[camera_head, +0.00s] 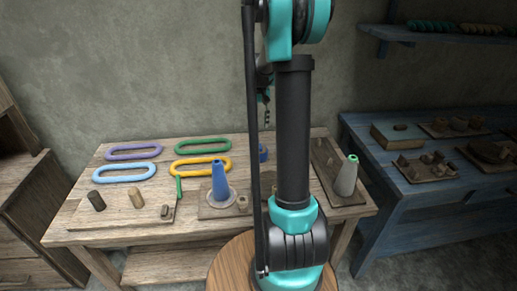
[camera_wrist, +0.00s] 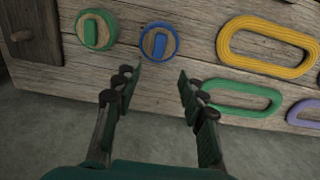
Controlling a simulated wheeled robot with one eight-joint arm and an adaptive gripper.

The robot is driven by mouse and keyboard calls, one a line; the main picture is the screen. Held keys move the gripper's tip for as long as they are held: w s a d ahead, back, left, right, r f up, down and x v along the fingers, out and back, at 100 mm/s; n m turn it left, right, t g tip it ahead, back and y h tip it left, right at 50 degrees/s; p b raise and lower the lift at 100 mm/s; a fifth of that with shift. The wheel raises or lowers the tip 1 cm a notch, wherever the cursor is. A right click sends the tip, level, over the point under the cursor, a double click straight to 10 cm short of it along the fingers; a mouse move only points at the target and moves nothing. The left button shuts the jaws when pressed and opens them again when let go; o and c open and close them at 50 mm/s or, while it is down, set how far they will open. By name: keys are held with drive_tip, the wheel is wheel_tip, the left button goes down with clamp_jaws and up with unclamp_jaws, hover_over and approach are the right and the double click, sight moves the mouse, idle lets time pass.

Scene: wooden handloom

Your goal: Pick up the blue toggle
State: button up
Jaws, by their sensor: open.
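The blue toggle (camera_wrist: 147,44) shows in the wrist view as a round blue piece with a wooden middle and a blue bar across it. It lies on the wooden table, beyond my fingertips and roughly in line with the gap between them. In the head view a blue piece (camera_head: 263,153), likely the same toggle, is partly hidden behind my arm. My gripper (camera_wrist: 155,78) is open and empty, with its two fingers apart. In the head view it hangs above the back of the table, largely hidden by my arm.
A similar green toggle (camera_wrist: 97,30) sits left of the blue one. Yellow (camera_wrist: 268,47) and green (camera_wrist: 242,97) loops lie to the right. A blue cone (camera_head: 220,182) and a grey cone (camera_head: 347,177) stand on the table. A blue bench (camera_head: 385,215) is at the right.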

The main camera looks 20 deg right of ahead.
sight(259, 145)
drive_tip(key=f, duration=1)
drive_tip(key=shift+s+d+f, duration=0.15)
drive_tip(key=shift+s+f, duration=0.05)
drive_tip(key=shift+f, duration=0.2)
drive_tip(key=shift+c, duration=0.4)
drive_tip(key=c, duration=0.8)
